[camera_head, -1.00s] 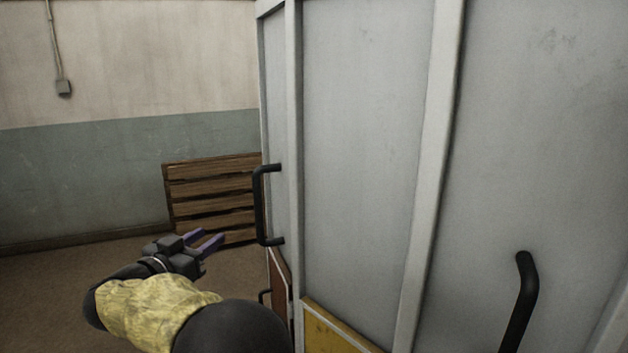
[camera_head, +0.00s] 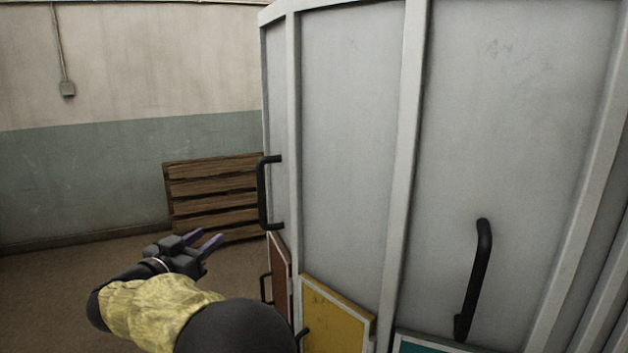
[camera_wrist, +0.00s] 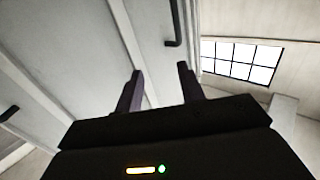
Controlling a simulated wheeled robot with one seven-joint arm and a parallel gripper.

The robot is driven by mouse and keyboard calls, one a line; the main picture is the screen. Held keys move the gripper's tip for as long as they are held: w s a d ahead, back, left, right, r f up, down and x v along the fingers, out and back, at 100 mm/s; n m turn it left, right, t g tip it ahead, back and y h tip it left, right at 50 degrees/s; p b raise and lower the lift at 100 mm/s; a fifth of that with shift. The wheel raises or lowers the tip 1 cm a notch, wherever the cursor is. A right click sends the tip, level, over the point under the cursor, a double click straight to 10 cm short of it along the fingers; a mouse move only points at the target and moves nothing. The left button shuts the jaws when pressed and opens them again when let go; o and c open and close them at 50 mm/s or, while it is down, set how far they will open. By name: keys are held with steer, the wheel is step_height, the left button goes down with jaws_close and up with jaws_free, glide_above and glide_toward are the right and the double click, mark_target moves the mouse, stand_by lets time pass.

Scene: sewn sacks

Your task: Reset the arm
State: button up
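My gripper (camera_head: 205,243) is at the lower left of the head view, at the end of my arm with its yellow patterned sleeve. Its two purple fingers are apart with nothing between them. In the wrist view the fingers (camera_wrist: 160,88) stand apart and empty, pointing up past a grey cabinet toward the wall and a window. The gripper is left of the grey cabinet (camera_head: 350,130) and does not appear to touch it.
The tall cabinet has black handles (camera_head: 474,280) and lower panels in red-brown (camera_head: 279,266), yellow (camera_head: 336,322) and teal (camera_head: 425,346). A wooden slatted pallet (camera_head: 212,195) leans at the back wall. Brown floor (camera_head: 50,290) at the left is clear. A barred window (camera_wrist: 240,60) shows in the wrist view.

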steer(key=w+d+f+n+y, duration=0.2)
steer(key=w+d+n+y, duration=0.2)
steer(key=w+d+y, duration=0.35)
steer(key=s+d+f+n+g, duration=0.25)
steer(key=d+f, duration=0.35)
steer(key=d, duration=0.5)
steer(key=s+d+f+m+g, duration=0.1)
steer(key=s+d+f+g, duration=0.5)
steer(key=s+d, duration=0.3)
steer(key=s+d+f+m+g, duration=0.1)
steer(key=s+d+f+g, duration=0.4)
steer(key=s, duration=1.2)
steer(key=d+f, duration=0.4)
steer(key=d, duration=0.1)
steer(key=shift+d+f+g+h, duration=0.15)
steer(key=shift+d+g+h, duration=0.05)
steer(key=shift+g+h, duration=0.15)
steer(key=shift+s+d, duration=0.15)
steer(key=shift+s, duration=0.1)
steer(key=shift+w, duration=0.2)
steer(key=shift+s, duration=0.2)
